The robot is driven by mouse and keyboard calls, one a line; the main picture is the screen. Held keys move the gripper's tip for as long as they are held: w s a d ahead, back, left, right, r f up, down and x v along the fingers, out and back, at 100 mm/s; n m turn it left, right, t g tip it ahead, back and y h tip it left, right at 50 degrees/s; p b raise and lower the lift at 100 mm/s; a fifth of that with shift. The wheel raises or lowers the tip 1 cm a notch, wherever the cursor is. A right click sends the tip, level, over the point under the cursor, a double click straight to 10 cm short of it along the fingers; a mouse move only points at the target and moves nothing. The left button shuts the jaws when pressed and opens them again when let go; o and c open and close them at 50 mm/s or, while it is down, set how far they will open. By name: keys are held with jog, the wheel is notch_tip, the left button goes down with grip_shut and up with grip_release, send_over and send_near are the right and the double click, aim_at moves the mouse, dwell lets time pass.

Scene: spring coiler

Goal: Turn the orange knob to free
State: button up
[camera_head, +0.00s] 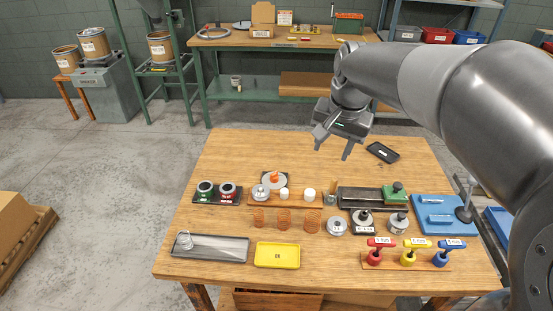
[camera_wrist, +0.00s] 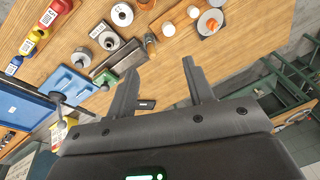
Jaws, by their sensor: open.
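The orange knob (camera_head: 275,176) sits on a round pale dial (camera_head: 280,184) on a dark base, at the middle back of the wooden table (camera_head: 240,150). In the wrist view the orange knob (camera_wrist: 212,23) is near the top right. Its pointing direction and the dial's marks are too small to read. My gripper (camera_head: 331,151) is open and empty, held above the table, up and to the right of the knob in the head view. In the wrist view my gripper (camera_wrist: 160,68) has its two fingers spread, apart from everything.
Small white cylinders (camera_head: 309,195), several orange springs (camera_head: 284,219) and metal discs stand near the dial. Two dark ring gauges (camera_head: 228,190) are left of it. Red, yellow and blue handled tools (camera_head: 409,252) stand at front right. The table's back left is clear.

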jog(key=w+a+f+m+g, duration=0.2)
jog(key=w+a+f, duration=0.35)
jog(key=w, duration=0.35)
jog(key=m+h, duration=0.1)
send_near(274, 173)
jog(key=shift+g, duration=0.4)
jog(key=f, duration=0.9)
jog(key=shift+w+f, duration=0.2)
jog(key=shift+f, duration=0.2)
jog(key=c, duration=1)
